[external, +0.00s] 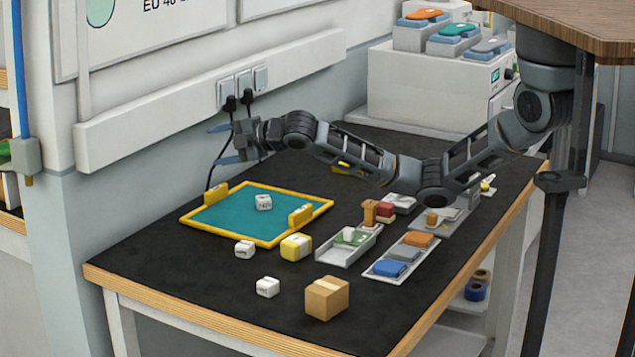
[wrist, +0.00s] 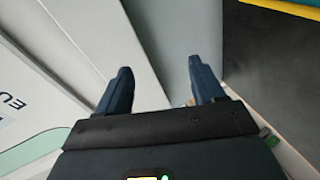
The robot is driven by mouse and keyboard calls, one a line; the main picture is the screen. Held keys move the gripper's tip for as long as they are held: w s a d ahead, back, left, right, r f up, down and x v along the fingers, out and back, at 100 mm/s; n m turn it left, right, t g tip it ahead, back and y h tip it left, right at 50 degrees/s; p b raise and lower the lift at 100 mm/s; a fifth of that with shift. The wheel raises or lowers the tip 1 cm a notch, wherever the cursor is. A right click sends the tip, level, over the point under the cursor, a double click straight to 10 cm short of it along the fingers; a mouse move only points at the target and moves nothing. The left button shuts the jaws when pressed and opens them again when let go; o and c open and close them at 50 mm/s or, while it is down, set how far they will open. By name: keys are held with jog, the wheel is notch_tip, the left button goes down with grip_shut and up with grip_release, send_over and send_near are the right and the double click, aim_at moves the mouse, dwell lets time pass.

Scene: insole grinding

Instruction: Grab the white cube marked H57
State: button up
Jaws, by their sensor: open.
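Three small white cubes with dark print show in the external view. One cube (external: 263,202) sits on the teal mat (external: 225,214) with the yellow frame. A second cube (external: 244,249) stands on the black tabletop just in front of the frame. A third cube (external: 267,287) stands nearer the table's front edge. The print is too small to read, so I cannot tell which is H57. My gripper (external: 221,144) is open and empty, above the table's back edge by the wall. Its two blue fingers (wrist: 160,68) are spread in the wrist view, with no cube between or near them.
A yellow-white block (external: 296,247) and a cardboard box (external: 327,298) stand near the cubes. Trays (external: 402,257) with coloured pieces lie to the right. Wall sockets (external: 243,84) with plugs and hanging cables are close behind my gripper. The front left tabletop is clear.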

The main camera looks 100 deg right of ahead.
jog(key=a+f+m+g+y, duration=0.25)
jog(key=a+f+y, duration=0.3)
jog(key=a, duration=0.55)
jog(key=n+g+y, duration=0.2)
jog(key=g+y, duration=0.4)
send_near(269, 280)
notch_tip(269, 280, down, 2)
jog(key=a, duration=0.1)
jog(key=shift+w+p+x, duration=0.15)
jog(key=shift+p+x, duration=0.15)
jog(key=shift+x, duration=1.5)
jog(key=shift+w+p+x, duration=0.1)
jog(key=shift+p+x, duration=0.15)
jog(key=shift+x, duration=1.6)
jog(key=shift+d, duration=0.2)
jog(key=shift+r, duration=0.1)
jog(key=shift+c, duration=0.3)
jog(key=shift+t, duration=0.25)
jog(key=c, duration=1)
